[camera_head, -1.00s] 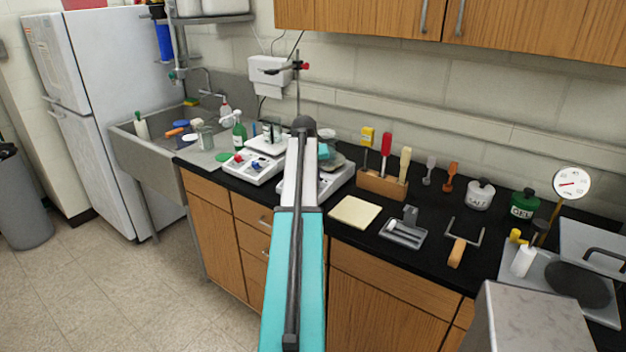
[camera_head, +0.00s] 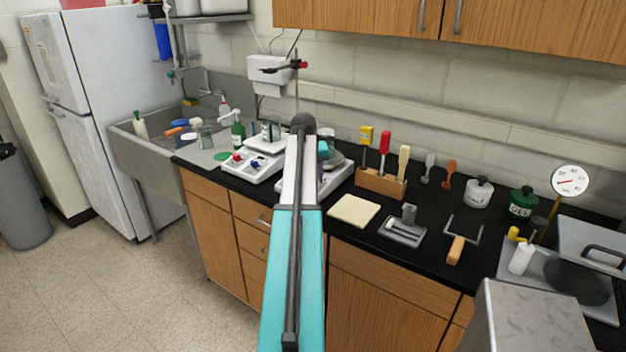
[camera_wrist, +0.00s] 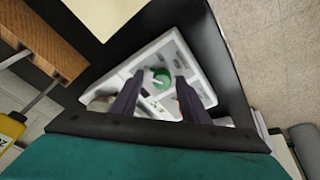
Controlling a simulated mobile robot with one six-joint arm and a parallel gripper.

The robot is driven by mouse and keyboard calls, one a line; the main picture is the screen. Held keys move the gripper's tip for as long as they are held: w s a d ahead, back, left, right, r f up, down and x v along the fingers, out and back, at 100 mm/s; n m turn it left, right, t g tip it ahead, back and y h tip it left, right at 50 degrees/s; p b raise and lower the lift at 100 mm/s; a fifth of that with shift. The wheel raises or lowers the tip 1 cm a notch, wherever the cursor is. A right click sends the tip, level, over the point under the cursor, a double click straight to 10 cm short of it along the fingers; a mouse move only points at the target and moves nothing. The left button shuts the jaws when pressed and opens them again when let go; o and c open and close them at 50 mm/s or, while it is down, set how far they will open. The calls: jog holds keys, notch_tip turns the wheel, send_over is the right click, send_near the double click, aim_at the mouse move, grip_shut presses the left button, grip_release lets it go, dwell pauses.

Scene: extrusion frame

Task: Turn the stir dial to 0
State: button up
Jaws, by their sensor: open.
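A green dial (camera_wrist: 160,78) with a white mark sits on a white device (camera_wrist: 178,58) in the wrist view. My gripper (camera_wrist: 160,76) is open, with its two dark fingers on either side of the dial in the picture. I cannot tell whether they touch it. In the head view, this white device (camera_head: 333,184) is partly hidden behind my arm, and my gripper's fingers are hidden too. I cannot read any dial labels or the dial's setting.
A wooden block (camera_head: 381,185) with several upright tools stands right of the device. A cream pad (camera_head: 354,211) and a small grey tray (camera_head: 402,233) lie in front. A green bottle (camera_head: 238,134) and a sink (camera_head: 150,150) are to the left.

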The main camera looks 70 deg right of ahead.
jog(key=b+v, duration=0.3)
jog(key=v, duration=1)
jog(key=shift+r, duration=0.2)
jog(key=shift+w+a, duration=0.1)
dwell(0.3)
